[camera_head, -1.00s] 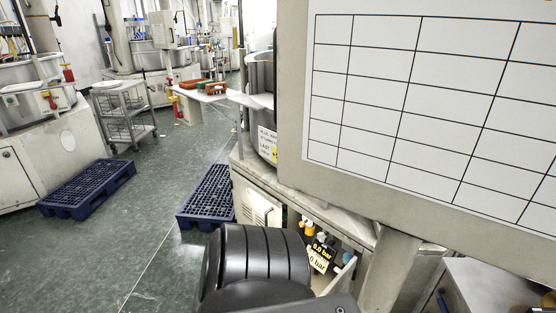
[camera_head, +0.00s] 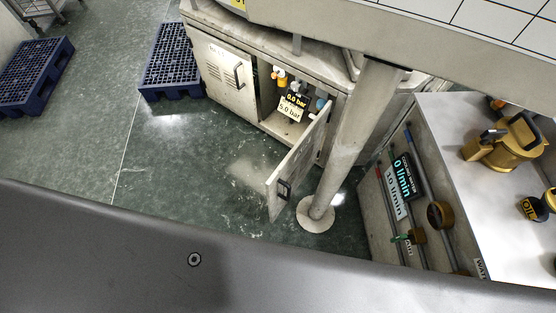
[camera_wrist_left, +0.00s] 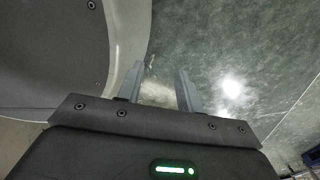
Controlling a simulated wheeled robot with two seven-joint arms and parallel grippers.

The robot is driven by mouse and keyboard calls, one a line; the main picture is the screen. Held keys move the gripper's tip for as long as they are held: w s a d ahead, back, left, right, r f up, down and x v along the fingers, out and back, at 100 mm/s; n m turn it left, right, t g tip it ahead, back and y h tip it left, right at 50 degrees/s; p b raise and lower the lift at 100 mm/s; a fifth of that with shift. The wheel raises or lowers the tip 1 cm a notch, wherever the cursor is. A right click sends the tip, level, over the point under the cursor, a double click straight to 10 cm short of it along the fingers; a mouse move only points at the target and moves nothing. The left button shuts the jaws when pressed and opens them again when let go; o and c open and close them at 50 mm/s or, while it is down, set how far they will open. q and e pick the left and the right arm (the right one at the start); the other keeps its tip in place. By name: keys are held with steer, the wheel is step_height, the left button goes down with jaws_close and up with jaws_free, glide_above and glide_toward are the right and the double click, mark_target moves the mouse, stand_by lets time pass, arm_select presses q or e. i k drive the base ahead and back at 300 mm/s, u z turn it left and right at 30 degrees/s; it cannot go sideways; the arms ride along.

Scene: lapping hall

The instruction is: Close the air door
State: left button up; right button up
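The air door (camera_head: 298,162) is a light grey panel with a dark latch near its lower free corner. It stands swung open from the machine's cabinet, left of a round post. Inside the open bay (camera_head: 291,101) are gauges reading "0.0 bar" and "5.0 bar" and small orange and yellow fittings. My left gripper (camera_wrist_left: 158,88) is in the left wrist view, its two grey fingers apart with nothing between them, over green floor. It does not show in the head view, so its distance from the door cannot be told. My right gripper is not in view.
A closed cabinet door (camera_head: 225,72) with a handle is left of the bay. The post (camera_head: 352,140) stands close right of the air door. A cooling-water bench (camera_head: 500,190) is at right. Blue pallets (camera_head: 170,62) lie at left. Floor before the cabinet is clear.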

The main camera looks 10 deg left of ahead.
mark_target(280, 186)
steer(key=u, duration=0.85)
steer(key=k, duration=0.8)
steer(key=z, duration=0.8)
